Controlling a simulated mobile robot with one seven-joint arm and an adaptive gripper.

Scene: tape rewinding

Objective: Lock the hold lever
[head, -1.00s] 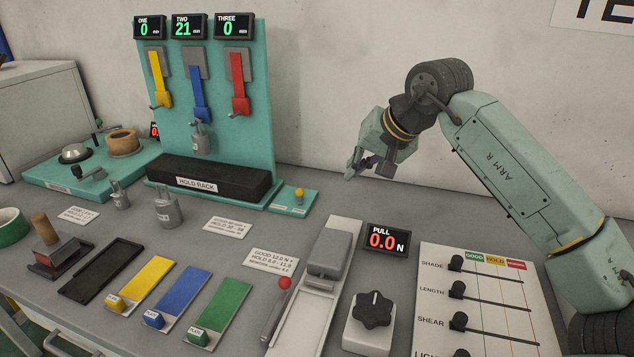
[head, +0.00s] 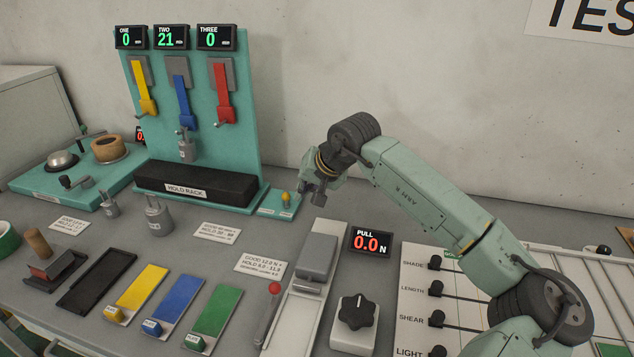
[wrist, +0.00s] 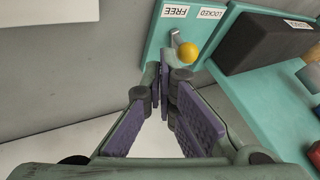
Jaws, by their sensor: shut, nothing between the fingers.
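The hold lever (head: 286,197) is a short metal stub with a yellow ball knob on the teal plate at the right end of the hold rack. In the wrist view its yellow knob (wrist: 188,52) shows just beyond my fingertips, beside the FREE label (wrist: 175,11) and the LOCKED label (wrist: 211,12). I cannot tell which label the lever is set to. My gripper (head: 318,190) is shut and empty, just right of the lever. In the wrist view my gripper (wrist: 167,84) points at the plate, with its fingertips close to the knob but holding nothing.
The black hold rack block (head: 205,186) stands left of the lever. Behind it is the teal board (head: 190,140) with yellow, blue and red straps; a weight (head: 187,151) hangs from the blue one. The pull display (head: 370,242) and grey clamp (head: 316,262) stand in front.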

